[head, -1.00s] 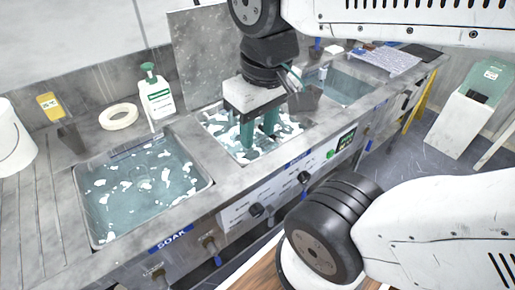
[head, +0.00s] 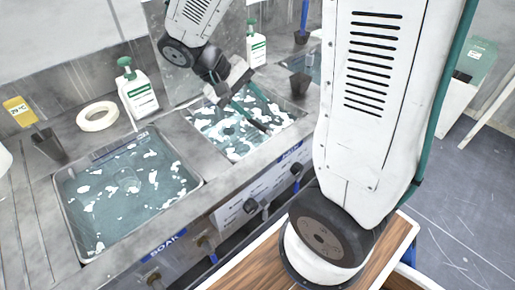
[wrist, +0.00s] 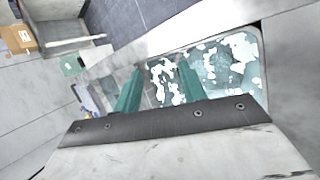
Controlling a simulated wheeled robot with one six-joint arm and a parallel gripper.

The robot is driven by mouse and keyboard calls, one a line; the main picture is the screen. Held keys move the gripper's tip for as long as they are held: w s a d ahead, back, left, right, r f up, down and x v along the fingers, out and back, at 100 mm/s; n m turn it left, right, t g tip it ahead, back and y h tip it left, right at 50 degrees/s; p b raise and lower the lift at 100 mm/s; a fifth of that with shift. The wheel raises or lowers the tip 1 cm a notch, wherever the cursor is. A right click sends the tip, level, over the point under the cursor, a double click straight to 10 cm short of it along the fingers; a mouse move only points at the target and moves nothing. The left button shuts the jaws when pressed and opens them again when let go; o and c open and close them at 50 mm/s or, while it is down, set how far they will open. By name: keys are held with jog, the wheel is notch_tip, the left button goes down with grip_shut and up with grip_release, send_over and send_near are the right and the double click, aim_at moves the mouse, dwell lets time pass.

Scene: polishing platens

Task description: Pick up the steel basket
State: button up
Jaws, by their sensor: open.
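My gripper (head: 252,112) is tilted over the middle sink (head: 188,118), its teal fingers low over the foamy water. In the wrist view my gripper (wrist: 160,66) has its two teal fingers apart, with only water and foam seen between them. I cannot make out a steel basket in either view. Foam patches and cloudy water hide much of what lies in the middle sink. A faint pale shape shows under the water of the left sink (head: 80,250), too unclear to name.
A white pump bottle (head: 138,95) and a cream ring (head: 98,116) stand behind the left sink. A yellow-topped tool sits in a dark holder (head: 48,145). Another bottle (head: 256,45) stands behind the middle sink. Raised rims and a back wall bound the sinks.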

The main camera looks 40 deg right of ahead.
aim_at(256, 125)
jog(key=w+d+f+h, duration=0.1)
jog(key=w+f, duration=0.1)
jog(key=f, duration=0.2)
jog(key=w+f+h, duration=0.2)
jog(key=f, duration=0.2)
jog(key=w+d+f+h, duration=0.1)
jog(key=w+f, duration=0.2)
jog(key=f, duration=0.1)
jog(key=shift+w+d+f+n+g, duration=0.1)
jog(key=shift+d+f+n+g, duration=0.1)
jog(key=shift+d+n+g, duration=0.15)
jog(key=shift+f, duration=0.3)
jog(key=x, duration=0.7)
jog(key=shift+d+f, duration=0.1)
jog(key=shift+d, duration=0.25)
grip_shut()
